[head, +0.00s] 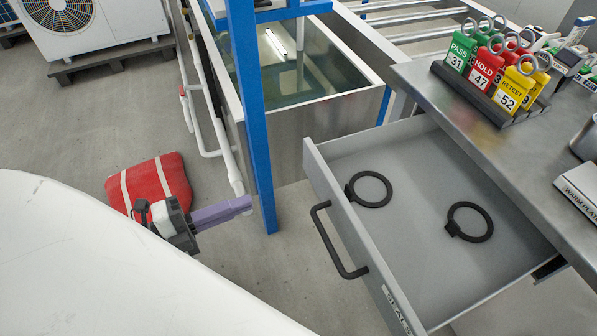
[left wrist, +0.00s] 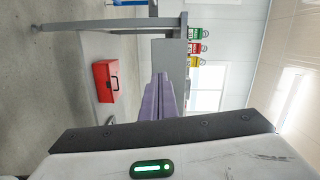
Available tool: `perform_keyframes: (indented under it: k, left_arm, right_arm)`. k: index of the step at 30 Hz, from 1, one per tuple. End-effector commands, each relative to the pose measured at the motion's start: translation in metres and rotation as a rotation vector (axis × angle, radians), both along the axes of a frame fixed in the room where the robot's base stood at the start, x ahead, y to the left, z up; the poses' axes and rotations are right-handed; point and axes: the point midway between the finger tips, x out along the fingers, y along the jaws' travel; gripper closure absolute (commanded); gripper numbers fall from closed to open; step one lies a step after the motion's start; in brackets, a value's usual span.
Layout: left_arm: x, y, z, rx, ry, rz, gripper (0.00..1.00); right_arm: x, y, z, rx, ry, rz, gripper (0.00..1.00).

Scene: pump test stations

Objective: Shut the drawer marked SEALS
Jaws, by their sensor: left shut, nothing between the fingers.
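The grey drawer (head: 399,215) marked SEALS stands pulled out from under the steel bench in the head view. Its label (head: 396,309) is partly cut by the lower picture edge. Its black bar handle (head: 337,243) is on the front panel, facing left. Two black rings (head: 371,189) (head: 469,222) lie apart inside. My left gripper (head: 250,204), with purple fingers, is shut and empty, left of the handle and clear of it. Its fingers also show in the left wrist view (left wrist: 160,97). My right gripper is in neither view.
A blue post (head: 250,110) and a water tank (head: 335,110) stand behind the gap between gripper and drawer. A red bag-like item with white stripes (head: 160,182) is on the floor. Tags (head: 487,68) stand on the bench (head: 450,95). A red box (left wrist: 105,80) shows in the wrist view.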

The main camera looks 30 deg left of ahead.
Motion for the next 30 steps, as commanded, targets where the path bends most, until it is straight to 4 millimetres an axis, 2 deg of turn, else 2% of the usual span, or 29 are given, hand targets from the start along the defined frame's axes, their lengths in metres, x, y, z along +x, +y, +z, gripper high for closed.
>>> perform_keyframes:
  k: [3, 8, 21, 30]
  left_arm:
    - [-0.006, 0.002, 0.015, 0.076, -0.084, -0.080, 1.00]
    - [0.001, -0.005, 0.019, 0.095, -0.116, -0.105, 1.00]
    - [0.071, -0.059, 0.020, 0.091, -0.116, -0.101, 1.00]
    - [0.099, -0.082, 0.019, 0.090, -0.111, -0.101, 1.00]
  right_arm:
    - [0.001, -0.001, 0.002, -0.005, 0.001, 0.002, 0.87]
    - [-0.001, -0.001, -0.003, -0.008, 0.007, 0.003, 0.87]
    - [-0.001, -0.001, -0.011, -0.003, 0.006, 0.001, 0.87]
    - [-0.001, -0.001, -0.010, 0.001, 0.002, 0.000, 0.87]
